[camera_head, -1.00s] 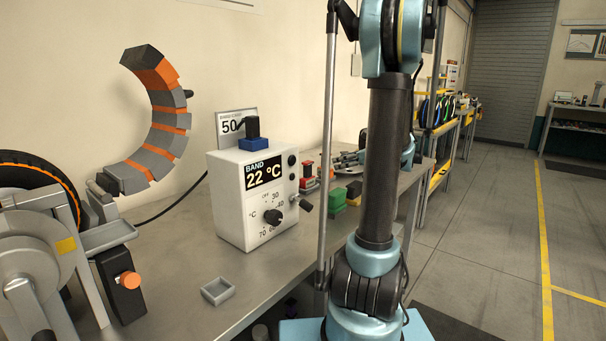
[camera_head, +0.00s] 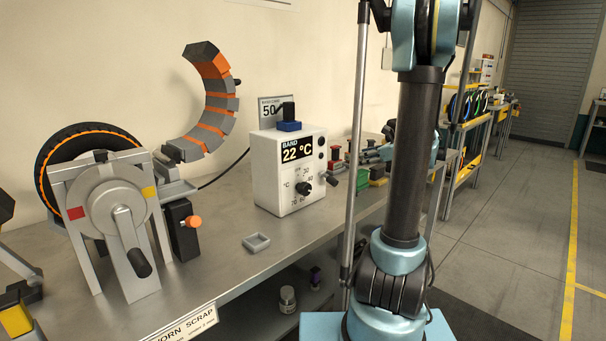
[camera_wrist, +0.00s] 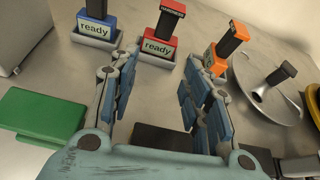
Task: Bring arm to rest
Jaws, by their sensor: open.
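My arm (camera_head: 408,160) stands upright at the right of the head view, its upper end cut off by the frame's top. My gripper (camera_wrist: 162,68) shows in the wrist view with its two blue-grey fingers spread apart. Nothing is between them. It is over the bench (camera_wrist: 60,75), with a red block labelled "ready" (camera_wrist: 159,46) beyond the gap. In the head view my arm hides most of the gripper's area.
A blue "ready" block (camera_wrist: 96,28), an orange block (camera_wrist: 215,62), a round dish (camera_wrist: 262,98) and a green block (camera_wrist: 42,117) lie around the gripper. The band heater box (camera_head: 290,175), tyre (camera_head: 60,165) and clamp wheel (camera_head: 108,205) stand on the bench.

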